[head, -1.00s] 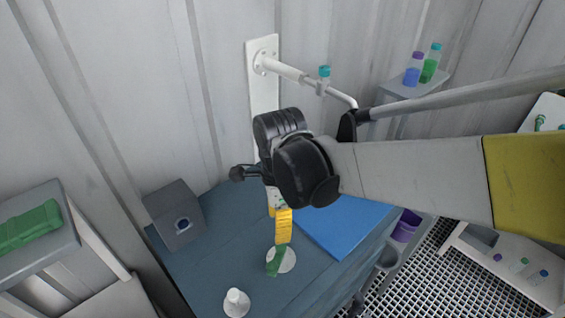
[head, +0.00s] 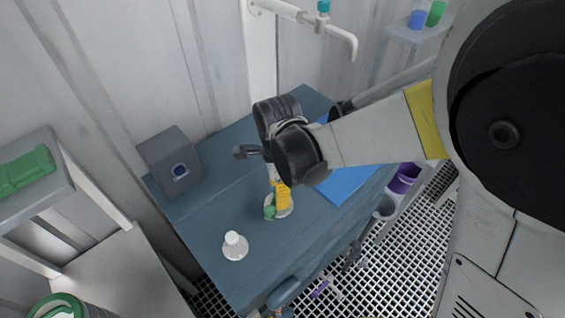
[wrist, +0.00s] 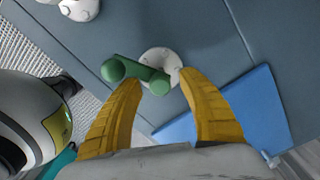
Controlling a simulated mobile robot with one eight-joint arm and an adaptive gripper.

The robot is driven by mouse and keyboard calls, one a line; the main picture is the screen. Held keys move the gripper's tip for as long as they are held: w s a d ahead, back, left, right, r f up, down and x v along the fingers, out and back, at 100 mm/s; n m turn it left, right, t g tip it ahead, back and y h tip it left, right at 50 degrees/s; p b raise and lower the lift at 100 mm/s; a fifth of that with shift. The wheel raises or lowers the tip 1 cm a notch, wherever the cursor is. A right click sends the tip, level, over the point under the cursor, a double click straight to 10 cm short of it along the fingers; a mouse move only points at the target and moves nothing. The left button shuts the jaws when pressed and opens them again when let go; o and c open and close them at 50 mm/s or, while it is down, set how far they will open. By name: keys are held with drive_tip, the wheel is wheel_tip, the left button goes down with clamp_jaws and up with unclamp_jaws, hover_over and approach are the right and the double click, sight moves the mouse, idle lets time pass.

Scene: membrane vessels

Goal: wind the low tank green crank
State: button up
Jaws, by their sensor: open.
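The green crank (head: 270,212) sits on a round white base (head: 288,212) on the blue-grey bench top, partly hidden behind my yellow fingers. The right knob shows between the fingertips, and the left knob lies outside the left finger. I cannot tell whether a finger touches the crank. My gripper also shows in the head view (head: 280,206), pointing down.
A white knob (head: 235,247) stands on the bench left of the crank. A grey box (head: 168,160) sits at the back left and a blue sheet (head: 350,183) lies to the right. A white pipe (head: 300,14) with a teal valve is on the wall.

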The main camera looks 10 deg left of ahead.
clamp_jaws()
drive_tip(key=m+b, duration=0.1)
drive_tip(key=m, duration=0.1)
drive_tip(key=shift+m, duration=0.3)
drive_tip(key=m, duration=0.3)
unclamp_jaws()
drive_tip(key=shift+r, duration=0.1)
wheel_tip(320, 180, up, 12)
idle(0.4)
